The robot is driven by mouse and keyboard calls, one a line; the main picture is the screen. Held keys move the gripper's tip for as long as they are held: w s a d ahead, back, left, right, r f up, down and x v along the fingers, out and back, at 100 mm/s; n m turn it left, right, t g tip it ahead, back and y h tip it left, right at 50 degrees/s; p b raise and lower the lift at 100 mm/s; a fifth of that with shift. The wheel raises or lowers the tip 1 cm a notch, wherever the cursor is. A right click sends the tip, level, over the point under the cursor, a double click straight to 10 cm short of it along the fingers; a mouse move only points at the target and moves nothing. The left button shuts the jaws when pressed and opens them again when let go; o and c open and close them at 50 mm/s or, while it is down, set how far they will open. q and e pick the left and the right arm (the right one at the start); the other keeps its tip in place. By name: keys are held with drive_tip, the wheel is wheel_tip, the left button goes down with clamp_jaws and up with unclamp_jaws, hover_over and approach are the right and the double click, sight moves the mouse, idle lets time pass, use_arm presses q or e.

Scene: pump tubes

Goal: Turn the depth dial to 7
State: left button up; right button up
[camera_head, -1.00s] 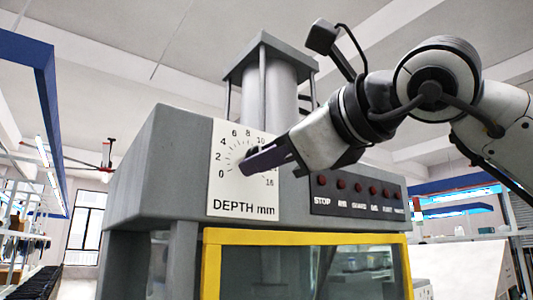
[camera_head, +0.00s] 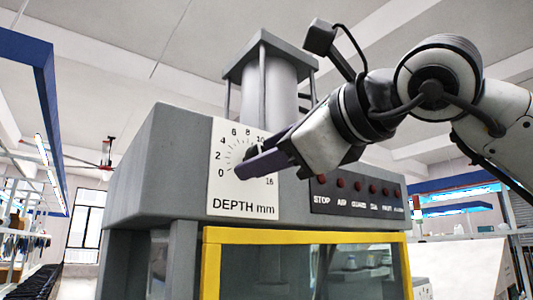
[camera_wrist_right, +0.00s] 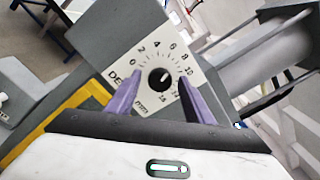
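The depth dial is a round black knob (camera_wrist_right: 160,77) with a white mark, on a white scale plate (camera_head: 222,196) labelled DEPTH mm. In the wrist view the mark is on the knob's right side, roughly towards the upper numbers; the exact reading is too small to tell. My right gripper (camera_wrist_right: 156,90) has purple fingers spread apart, one on each side of the knob, with a gap to it in that view. In the head view the right gripper (camera_head: 247,160) is close to the plate and hides most of the knob and some numbers. My left gripper is out of view.
The plate is on the grey machine (camera_head: 150,170). A panel with several red buttons (camera_head: 340,183) is just right of it, below my right arm. A yellow-framed window (camera_head: 300,236) is underneath. Grey posts and a cylinder (camera_head: 270,95) rise above. Free room is left of the machine.

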use_arm(q)
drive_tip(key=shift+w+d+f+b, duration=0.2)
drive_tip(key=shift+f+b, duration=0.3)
drive_tip(key=shift+b, duration=0.6)
use_arm(e)
drive_tip(key=v, duration=1)
drive_tip(key=shift+s, duration=0.15)
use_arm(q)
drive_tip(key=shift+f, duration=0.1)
